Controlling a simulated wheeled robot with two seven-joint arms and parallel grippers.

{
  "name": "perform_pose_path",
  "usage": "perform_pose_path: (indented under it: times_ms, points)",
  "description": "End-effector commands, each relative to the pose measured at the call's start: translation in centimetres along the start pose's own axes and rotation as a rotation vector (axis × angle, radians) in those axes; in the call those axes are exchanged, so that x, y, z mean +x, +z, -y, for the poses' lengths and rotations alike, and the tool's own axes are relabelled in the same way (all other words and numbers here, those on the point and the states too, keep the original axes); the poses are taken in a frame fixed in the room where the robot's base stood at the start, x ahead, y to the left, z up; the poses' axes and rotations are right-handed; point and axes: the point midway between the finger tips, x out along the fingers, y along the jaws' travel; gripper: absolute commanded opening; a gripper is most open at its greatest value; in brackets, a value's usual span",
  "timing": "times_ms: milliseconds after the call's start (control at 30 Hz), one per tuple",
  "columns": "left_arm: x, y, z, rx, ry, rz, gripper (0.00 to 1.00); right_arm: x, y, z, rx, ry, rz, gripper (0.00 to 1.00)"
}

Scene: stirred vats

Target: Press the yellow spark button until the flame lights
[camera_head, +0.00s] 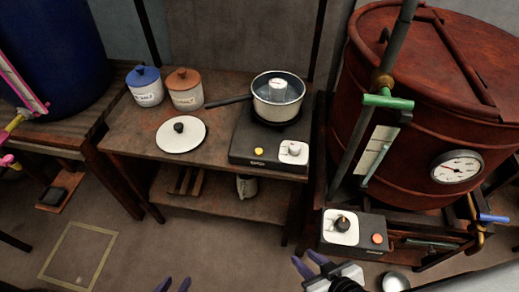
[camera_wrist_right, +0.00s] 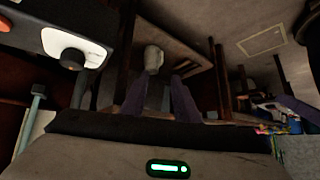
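The yellow spark button (camera_head: 259,151) is on the front left of a black burner box (camera_head: 246,146), beside a white knob plate (camera_head: 292,151). A steel saucepan (camera_head: 277,97) sits on the burner and hides most of its top; I see no flame. My left gripper (camera_head: 173,285) shows only as two purple fingertips at the bottom edge, apart and empty, well below the table. My right gripper (camera_head: 309,262) is in front of the table, lower right of the button and apart from it. In the right wrist view its fingers (camera_wrist_right: 159,98) are spread with nothing between them.
A white lid (camera_head: 181,135), a blue-lidded jar (camera_head: 146,91) and an orange-lidded jar (camera_head: 185,94) stand on the wooden table (camera_head: 133,152). A red vat (camera_head: 407,115) with a gauge stands right. A control box (camera_head: 353,232) is close to my right gripper. Floor in front is clear.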

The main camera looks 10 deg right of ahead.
Motion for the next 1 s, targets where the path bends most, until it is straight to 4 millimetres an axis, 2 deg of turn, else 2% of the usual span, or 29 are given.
perform_pose_path:
  times_ms: [33, 133, 167, 1000]
  points:
    - [0.01, -0.03, 0.0, 0.0, 0.0, -0.001, 0.31, 0.0, 0.01, 0.0, 0.0, 0.0, 0.0, 0.19]
    - [0.02, -0.06, 0.01, 0.0, 0.0, -0.001, 0.31, 0.0, 0.01, 0.0, 0.0, 0.0, 0.0, 0.02]
    - [0.02, -0.07, 0.01, 0.0, 0.0, -0.001, 0.31, 0.0, 0.02, 0.0, 0.0, 0.0, 0.0, 0.0]
    - [0.04, -0.19, 0.02, 0.0, 0.0, -0.003, 0.31, -0.01, 0.04, 0.0, 0.0, 0.0, 0.001, 0.0]
